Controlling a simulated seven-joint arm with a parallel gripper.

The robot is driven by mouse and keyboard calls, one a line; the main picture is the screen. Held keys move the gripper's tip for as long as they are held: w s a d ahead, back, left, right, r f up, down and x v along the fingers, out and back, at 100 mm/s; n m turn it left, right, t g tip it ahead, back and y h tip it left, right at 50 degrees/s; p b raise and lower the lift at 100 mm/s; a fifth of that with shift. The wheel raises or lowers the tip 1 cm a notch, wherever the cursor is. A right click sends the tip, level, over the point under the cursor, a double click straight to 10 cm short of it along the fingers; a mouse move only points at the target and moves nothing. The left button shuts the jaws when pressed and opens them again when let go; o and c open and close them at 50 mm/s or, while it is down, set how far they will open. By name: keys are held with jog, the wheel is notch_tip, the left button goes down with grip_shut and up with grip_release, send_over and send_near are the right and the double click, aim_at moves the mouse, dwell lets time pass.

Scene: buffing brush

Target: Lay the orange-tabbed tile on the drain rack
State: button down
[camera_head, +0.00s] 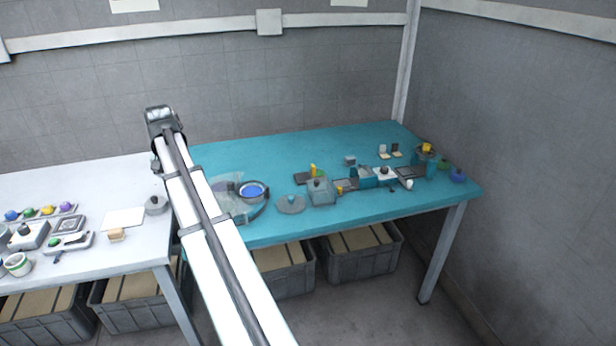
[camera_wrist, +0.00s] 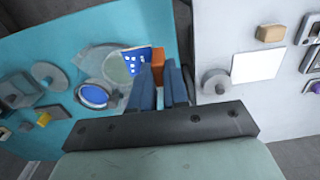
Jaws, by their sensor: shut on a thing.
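The tile (camera_wrist: 137,62) is blue with white marks and has an orange tab (camera_wrist: 157,58). In the wrist view it is at the fingertips of my gripper (camera_wrist: 162,82), which is shut on it by the tab. The tile appears raised over the teal table's edge, near the gap beside the white table; its height is hard to judge. In the head view my arm hides the gripper and the tile. I cannot pick out the drain rack with certainty. Pale translucent round shapes (camera_wrist: 100,60) lie on the teal table behind the tile.
A blue-filled round dish (camera_head: 253,190) and a grey knobbed disc (camera_head: 291,204) lie on the teal table (camera_head: 290,155). Several small items crowd its right half; its back is clear. The white table (camera_head: 60,185) holds a pale sheet (camera_head: 123,217) and a grey knobbed piece (camera_head: 156,205).

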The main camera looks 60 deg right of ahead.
jog(key=s+d+f, duration=0.1)
jog(key=s+d, duration=0.4)
jog(key=d, duration=0.9)
jog(key=s+d+f, duration=0.1)
jog(key=s+d, duration=0.4)
jog(key=d, duration=1)
jog(key=s+d+f, duration=0.1)
jog(key=s+d, duration=0.4)
jog(key=d, duration=0.9)
jog(key=shift+w+f, duration=0.1)
jog(key=shift+f, duration=4.7)
jog(key=shift+f, duration=0.1)
jog(key=c, duration=1.1)
grip_release()
notch_tip(320, 180, up, 12)
jog(key=shift+r, duration=0.15)
